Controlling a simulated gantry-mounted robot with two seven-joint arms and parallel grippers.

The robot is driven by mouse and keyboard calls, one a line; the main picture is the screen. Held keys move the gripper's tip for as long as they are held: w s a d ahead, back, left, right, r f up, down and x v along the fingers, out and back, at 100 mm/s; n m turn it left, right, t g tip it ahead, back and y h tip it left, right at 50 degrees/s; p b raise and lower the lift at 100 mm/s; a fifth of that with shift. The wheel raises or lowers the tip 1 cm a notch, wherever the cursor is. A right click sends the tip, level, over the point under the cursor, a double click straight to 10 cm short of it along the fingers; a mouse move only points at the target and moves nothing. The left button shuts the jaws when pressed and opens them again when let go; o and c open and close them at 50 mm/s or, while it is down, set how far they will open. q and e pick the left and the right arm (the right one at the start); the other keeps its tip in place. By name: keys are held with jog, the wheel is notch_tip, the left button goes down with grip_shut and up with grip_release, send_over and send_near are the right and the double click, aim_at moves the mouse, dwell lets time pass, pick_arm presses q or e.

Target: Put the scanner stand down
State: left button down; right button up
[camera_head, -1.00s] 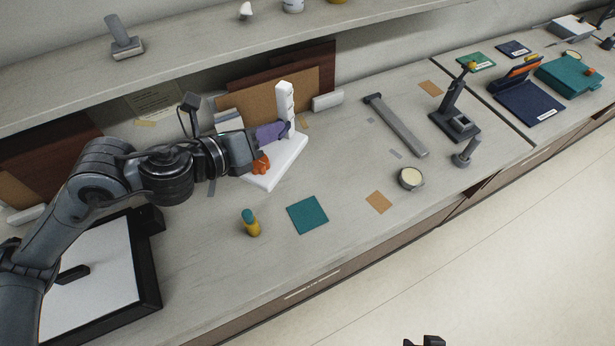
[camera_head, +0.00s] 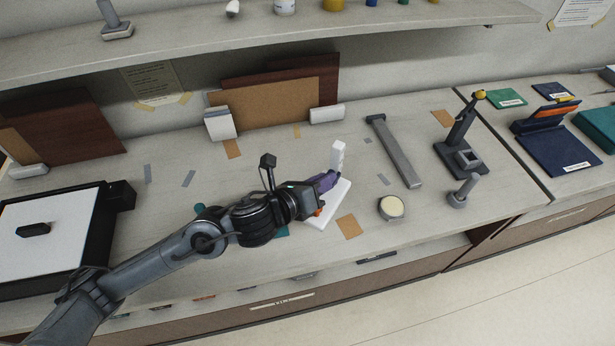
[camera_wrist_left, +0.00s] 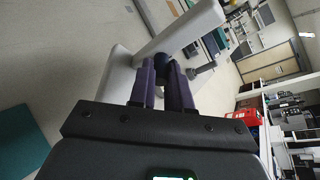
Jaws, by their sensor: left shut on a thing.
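The white scanner stand (camera_head: 338,156), an upright post on a flat base, is over the counter in the head view, left of the round tin. My left gripper (camera_head: 328,181) is shut on its post with purple fingers. The stand looks upright; I cannot tell whether its base touches the counter. In the left wrist view the fingers (camera_wrist_left: 164,82) close around a dark part of the stand, and its white post and base (camera_wrist_left: 118,72) show beyond them. My forearm hides part of the teal square (camera_head: 282,231). My right gripper is not in view.
A brown square (camera_head: 349,227) lies just in front of the stand, and a cream-topped tin (camera_head: 391,208) to its right. The counter behind the stand is mostly clear.

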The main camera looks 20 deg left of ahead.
pick_arm(q)
jog(key=shift+w+a+f, duration=0.65)
jog(key=shift+w+f, duration=0.5)
jog(key=shift+f, duration=0.3)
jog(key=shift+w+a+f, duration=0.6)
jog(key=shift+w+f, duration=0.6)
jog(key=shift+f, duration=0.2)
jog(key=shift+w+a+f, duration=0.65)
jog(key=shift+w+f, duration=0.5)
jog(key=shift+f, duration=0.3)
jog(key=shift+b, duration=0.35)
jog(key=shift+f, duration=0.2)
jog(key=c, duration=1.1)
grip_release()
jog(key=shift+r, duration=0.15)
